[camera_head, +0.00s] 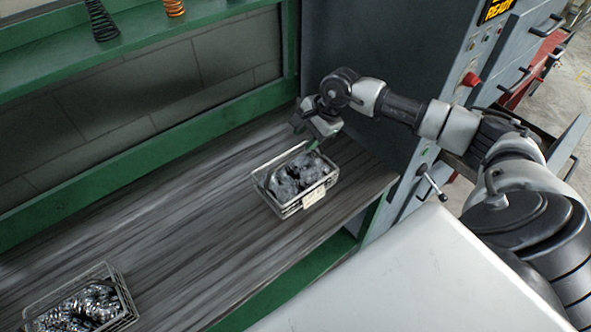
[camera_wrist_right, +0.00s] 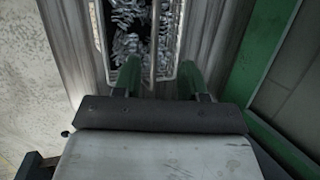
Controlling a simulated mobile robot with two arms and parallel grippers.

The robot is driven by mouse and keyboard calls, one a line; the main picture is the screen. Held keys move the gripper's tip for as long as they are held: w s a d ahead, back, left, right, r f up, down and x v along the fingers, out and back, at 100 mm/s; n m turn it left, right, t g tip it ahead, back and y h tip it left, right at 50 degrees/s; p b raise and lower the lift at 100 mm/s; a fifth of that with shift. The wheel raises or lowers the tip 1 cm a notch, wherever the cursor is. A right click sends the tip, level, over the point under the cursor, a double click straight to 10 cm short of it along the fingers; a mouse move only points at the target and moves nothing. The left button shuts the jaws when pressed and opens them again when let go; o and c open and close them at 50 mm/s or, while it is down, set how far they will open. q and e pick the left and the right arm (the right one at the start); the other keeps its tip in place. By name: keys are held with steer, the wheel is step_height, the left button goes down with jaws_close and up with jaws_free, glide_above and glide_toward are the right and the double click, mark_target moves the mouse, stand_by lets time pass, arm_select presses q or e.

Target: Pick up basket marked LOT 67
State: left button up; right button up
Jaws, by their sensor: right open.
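A wire basket (camera_head: 289,209) with dark and shiny metal parts stands on the wooden shelf, near its right end. It has a pale tag (camera_head: 314,195) on its front side, too small to read. A second basket (camera_head: 126,297) of shiny coiled parts stands at the lower left; no tag shows on it. My right gripper (camera_head: 309,125) is open and empty just behind and above the right basket. In the right wrist view its fingers (camera_wrist_right: 160,72) are apart over the near end of a basket (camera_wrist_right: 180,40); contact cannot be told. My left gripper is out of view.
The wooden shelf (camera_head: 180,225) between the baskets is clear. A green frame (camera_head: 150,152) runs along its back. Springs (camera_head: 101,20) stand on the green upper shelf. A grey machine cabinet (camera_head: 385,45) with a red button rises at the right; a lever (camera_head: 430,180) sticks out there.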

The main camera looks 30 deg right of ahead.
mark_target(295, 155)
steer(key=p+x, duration=0.1)
steer(key=x, duration=0.2)
steer(key=shift+w+a+f, duration=0.1)
steer(key=shift+a+f, duration=0.2)
steer(key=shift+a+f+p, duration=0.2)
steer(key=shift+f+p, duration=0.25)
steer(key=shift+f, duration=0.05)
steer(key=x, duration=0.1)
steer(key=p+x, duration=0.2)
steer(key=shift+a+f, duration=0.15)
steer(key=shift+f, duration=0.2)
steer(key=shift+a+f, duration=0.1)
steer(key=shift+f, duration=0.35)
steer(key=c, duration=0.7)
jaws_close()
steer(key=shift+r, duration=0.1)
